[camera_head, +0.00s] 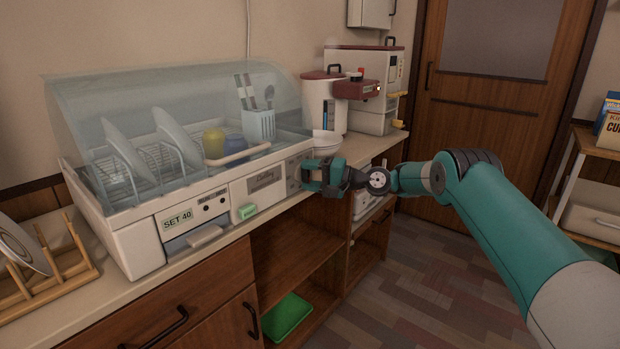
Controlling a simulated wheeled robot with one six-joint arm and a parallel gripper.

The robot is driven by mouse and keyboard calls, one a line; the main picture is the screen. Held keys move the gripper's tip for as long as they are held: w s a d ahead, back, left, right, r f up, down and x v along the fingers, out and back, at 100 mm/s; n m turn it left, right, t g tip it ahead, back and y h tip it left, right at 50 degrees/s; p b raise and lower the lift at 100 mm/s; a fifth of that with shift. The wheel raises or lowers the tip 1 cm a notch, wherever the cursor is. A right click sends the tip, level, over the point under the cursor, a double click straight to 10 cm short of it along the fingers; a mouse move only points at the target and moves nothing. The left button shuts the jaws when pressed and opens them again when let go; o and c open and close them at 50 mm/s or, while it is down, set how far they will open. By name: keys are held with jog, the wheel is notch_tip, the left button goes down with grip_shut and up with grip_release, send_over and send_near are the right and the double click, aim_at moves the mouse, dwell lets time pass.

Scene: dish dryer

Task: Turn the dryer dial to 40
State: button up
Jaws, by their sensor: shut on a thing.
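The dish dryer (108,235) stands on the counter with its clear lid down over the dishes. A label reading SET 40 (177,219) is on the left of its front. My gripper (306,173) comes in from the right and is at the right end of the dryer's front panel. It is shut on the dial there. The gripper covers the dial, so its pointer and setting cannot be read.
Plates, cups and a cutlery holder (259,125) are under the lid. A wooden rack (60,270) with a plate stands at left. A rice dispenser (323,102) and other appliances stand behind my gripper. Open shelves lie below the counter, with a green tray (287,316).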

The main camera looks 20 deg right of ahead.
jog(key=shift+m, duration=0.4)
jog(key=o, duration=0.9)
jog(key=shift+d, duration=0.1)
